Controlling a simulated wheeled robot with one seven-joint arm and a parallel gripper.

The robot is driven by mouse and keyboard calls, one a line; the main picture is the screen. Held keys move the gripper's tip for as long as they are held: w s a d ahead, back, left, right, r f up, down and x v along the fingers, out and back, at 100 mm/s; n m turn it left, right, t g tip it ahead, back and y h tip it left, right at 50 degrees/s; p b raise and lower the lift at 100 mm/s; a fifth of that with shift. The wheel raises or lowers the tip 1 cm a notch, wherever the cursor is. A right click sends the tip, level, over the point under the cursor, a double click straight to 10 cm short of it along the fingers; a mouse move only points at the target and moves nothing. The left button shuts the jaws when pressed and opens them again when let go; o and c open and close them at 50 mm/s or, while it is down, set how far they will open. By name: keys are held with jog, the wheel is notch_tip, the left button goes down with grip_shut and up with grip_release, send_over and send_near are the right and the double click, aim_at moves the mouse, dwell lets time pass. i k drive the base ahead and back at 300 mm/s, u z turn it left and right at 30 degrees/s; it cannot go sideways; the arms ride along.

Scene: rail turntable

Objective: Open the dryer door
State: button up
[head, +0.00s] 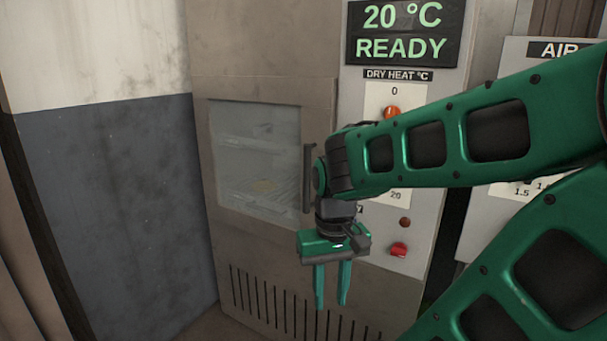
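The dryer door (265,88) is shut, flush in the beige dryer front, with a glass window (255,155) through which racks and a small yellowish thing show dimly. A dark vertical handle (308,178) stands at the door's right edge; my wrist is just to its right in the picture, and I cannot tell whether they touch. My gripper (331,300) hangs pointing down, below the handle and in front of the vent slots. Its two green fingers are apart with nothing between them.
A control panel (430,215) right of the door has a display (405,33) reading 20 °C READY, an orange knob (391,113) and a red switch (398,249). My arm covers part of it. A blue and white wall (115,170) stands at left. An AIR panel (545,50) is at right.

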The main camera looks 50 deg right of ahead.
aim_at(316, 97)
jog(key=z, duration=0.05)
jog(key=k, duration=1.25)
jog(key=z, duration=0.75)
jog(key=i, duration=1)
jog(key=u, duration=0.1)
